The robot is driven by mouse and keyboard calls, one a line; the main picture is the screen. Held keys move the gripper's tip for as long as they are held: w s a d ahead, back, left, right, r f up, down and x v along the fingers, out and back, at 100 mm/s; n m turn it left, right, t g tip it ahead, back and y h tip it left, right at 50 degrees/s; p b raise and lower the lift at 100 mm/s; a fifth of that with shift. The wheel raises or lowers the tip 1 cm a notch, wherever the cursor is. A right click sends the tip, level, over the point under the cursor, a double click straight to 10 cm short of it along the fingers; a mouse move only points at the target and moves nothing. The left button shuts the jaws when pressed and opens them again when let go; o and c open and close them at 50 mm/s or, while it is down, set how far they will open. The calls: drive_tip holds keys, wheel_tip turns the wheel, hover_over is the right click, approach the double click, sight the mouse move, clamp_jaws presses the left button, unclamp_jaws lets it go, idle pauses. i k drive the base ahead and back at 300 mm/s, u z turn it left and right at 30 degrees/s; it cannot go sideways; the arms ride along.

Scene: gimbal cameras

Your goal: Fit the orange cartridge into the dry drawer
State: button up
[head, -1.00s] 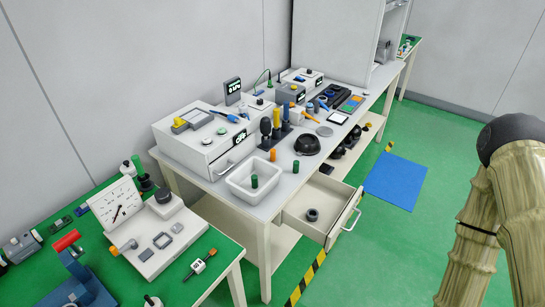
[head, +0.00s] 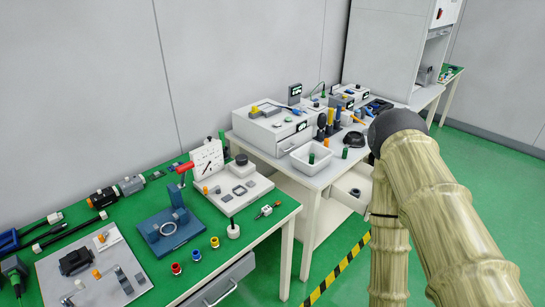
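I cannot tell for sure which orange thing is the cartridge. A small orange cylinder (head: 97,274) stands on the grey board at the lower left of the head view. Another small orange piece (head: 206,190) is on the white gauge base. An open drawer (head: 350,190) sticks out of the white bench, partly hidden behind my arm. No readable label shows which is the dry drawer. My gripper is not in view; only links of my arm show at right.
A green-topped table (head: 262,228) is in front, holding a blue press (head: 170,232), several coloured rings and the grey board (head: 62,296). A white tray (head: 297,166) holds a green cylinder.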

sight(353, 189)
drive_tip(key=z, duration=0.8)
drive_tip(key=i, duration=1.5)
drive_tip(key=u, duration=0.85)
